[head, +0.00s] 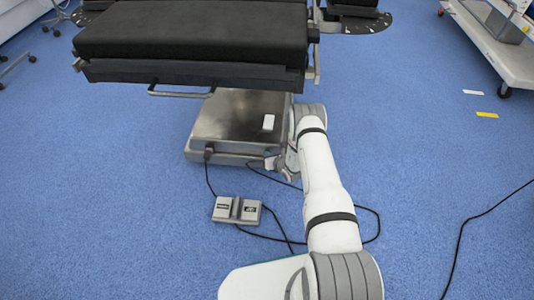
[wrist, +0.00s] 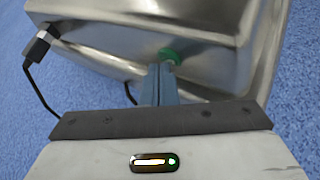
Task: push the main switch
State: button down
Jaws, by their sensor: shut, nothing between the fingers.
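The main switch appears as a round green button (wrist: 172,55) on the metal side of the operating table base (wrist: 110,35) in the wrist view. My gripper (wrist: 162,68) is shut and empty, its blue-grey fingers pointing at the button. The fingertips overlap the button's lower left part in the picture; I cannot tell whether they touch it. In the head view my gripper (head: 271,163) is low at the right front corner of the metal base (head: 235,120), and the button cannot be made out there.
A black plug (wrist: 40,45) with a cable sits in the base. A grey foot pedal (head: 237,210) lies on the blue floor in front, with black cables around it. The black table top (head: 190,35) overhangs the base. A white cart (head: 500,50) stands at the far right.

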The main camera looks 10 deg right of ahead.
dwell(0.4)
jog(key=shift+s+a, duration=0.15)
jog(key=shift+s, duration=0.3)
dwell(0.3)
jog(key=s+a+p, duration=0.2)
jog(key=s+p, duration=0.1)
jog(key=s, duration=0.2)
jog(key=shift+s, duration=0.35)
jog(key=shift+s+d, duration=0.1)
dwell(0.3)
